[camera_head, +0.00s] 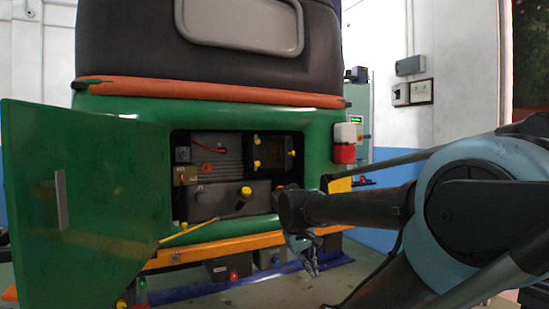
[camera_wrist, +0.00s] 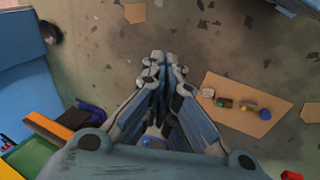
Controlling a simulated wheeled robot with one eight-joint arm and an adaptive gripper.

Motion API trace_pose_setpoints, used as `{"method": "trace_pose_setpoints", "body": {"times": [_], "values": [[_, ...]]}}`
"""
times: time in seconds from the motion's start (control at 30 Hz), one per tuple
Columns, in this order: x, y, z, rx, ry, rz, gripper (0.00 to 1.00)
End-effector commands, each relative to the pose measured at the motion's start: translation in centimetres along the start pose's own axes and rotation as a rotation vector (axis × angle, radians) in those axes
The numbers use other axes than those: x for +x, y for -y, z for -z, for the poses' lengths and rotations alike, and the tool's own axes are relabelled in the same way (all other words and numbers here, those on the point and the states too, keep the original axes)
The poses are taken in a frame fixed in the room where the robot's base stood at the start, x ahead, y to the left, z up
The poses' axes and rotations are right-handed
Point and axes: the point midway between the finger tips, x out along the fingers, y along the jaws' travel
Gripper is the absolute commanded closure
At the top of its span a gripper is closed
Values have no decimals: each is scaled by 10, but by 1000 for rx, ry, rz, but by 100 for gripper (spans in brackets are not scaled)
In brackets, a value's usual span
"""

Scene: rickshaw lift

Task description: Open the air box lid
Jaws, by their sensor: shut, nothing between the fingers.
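The green rickshaw (camera_head: 290,115) stands with its rear engine bay (camera_head: 190,195) open. Low inside the bay is a dark grey box (camera_head: 222,200) with a yellow knob (camera_head: 246,191); it may be the air box, but I cannot tell its lid apart clearly. My gripper (camera_head: 312,268) hangs in front of the bumper, below and to the right of the bay, apart from the box. In the wrist view my gripper (camera_wrist: 160,58) points down at the floor, its fingers together and empty. My arm hides the bay's lower right corner.
The green rear door (camera_head: 90,190) is swung open at the left, with a yellow rod (camera_head: 190,230) running from it to the bay. An orange bumper (camera_head: 230,247) crosses below. A brown sheet (camera_wrist: 215,84) with several small parts lies on the floor.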

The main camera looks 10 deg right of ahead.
Motion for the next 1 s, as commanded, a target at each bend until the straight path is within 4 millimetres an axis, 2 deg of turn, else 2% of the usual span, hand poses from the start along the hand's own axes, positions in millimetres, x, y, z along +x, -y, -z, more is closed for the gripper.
{"method": "trace_pose_setpoints", "body": {"times": [0.03, 0.2, 0.47, 0.6, 0.73, 0.9, 1.0], "values": [[-12, -10, 17, -26, 3, -46, 100], [-51, -44, 72, -97, 17, -221, 100], [-119, -74, 167, -179, 12, -493, 100], [-160, -77, 220, -208, -4, -641, 100], [-198, -71, 269, -225, -25, -778, 100], [-250, -50, 328, -231, -65, -952, 100], [-276, -34, 355, -226, -88, -1040, 100]]}}
